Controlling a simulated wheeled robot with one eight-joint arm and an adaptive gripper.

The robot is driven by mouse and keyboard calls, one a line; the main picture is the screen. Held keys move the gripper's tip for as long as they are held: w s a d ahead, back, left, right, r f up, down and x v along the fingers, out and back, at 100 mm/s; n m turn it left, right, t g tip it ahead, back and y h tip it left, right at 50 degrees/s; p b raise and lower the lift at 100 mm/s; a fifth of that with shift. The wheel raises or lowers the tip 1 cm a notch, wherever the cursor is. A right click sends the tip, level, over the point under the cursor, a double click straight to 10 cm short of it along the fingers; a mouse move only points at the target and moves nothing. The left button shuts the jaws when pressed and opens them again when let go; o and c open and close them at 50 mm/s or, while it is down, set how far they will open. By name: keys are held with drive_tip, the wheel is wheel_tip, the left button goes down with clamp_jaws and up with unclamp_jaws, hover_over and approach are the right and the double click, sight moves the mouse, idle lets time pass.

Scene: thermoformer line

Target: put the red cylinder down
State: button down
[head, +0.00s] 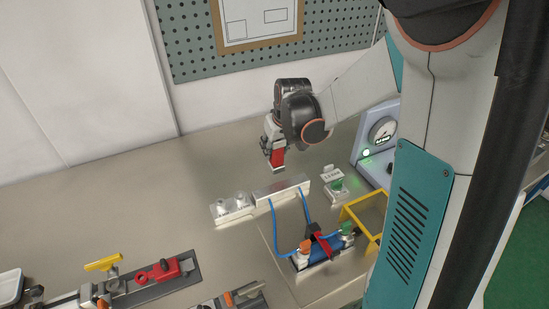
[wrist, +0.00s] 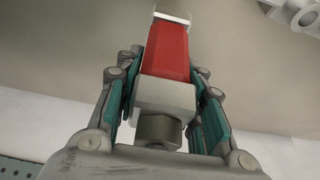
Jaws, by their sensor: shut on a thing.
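The red cylinder (head: 278,157) is a red body with pale metal ends. My gripper (head: 271,146) is shut on it and holds it pointing downward above the metal bench, behind the pale blocks. In the wrist view the red cylinder (wrist: 168,50) stretches away from my gripper (wrist: 165,98), with a teal finger pad on each side of its near metal end. Its far end shows against the bench top; whether that end touches the bench I cannot tell for sure, but it looks clear of it.
Two pale blocks (head: 233,209) (head: 283,188) lie just in front. A red clamp (head: 165,268) stands front left. The bench left of my gripper is clear.

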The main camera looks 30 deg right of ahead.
sight(275, 156)
drive_tip(key=shift+f+b, duration=0.6)
drive_tip(key=shift+f, duration=1.3)
drive_tip(key=shift+f, duration=0.2)
drive_tip(key=c, duration=1.1)
unclamp_jaws()
drive_tip(key=shift+o, duration=0.2)
drive_tip(key=shift+r, duration=0.15)
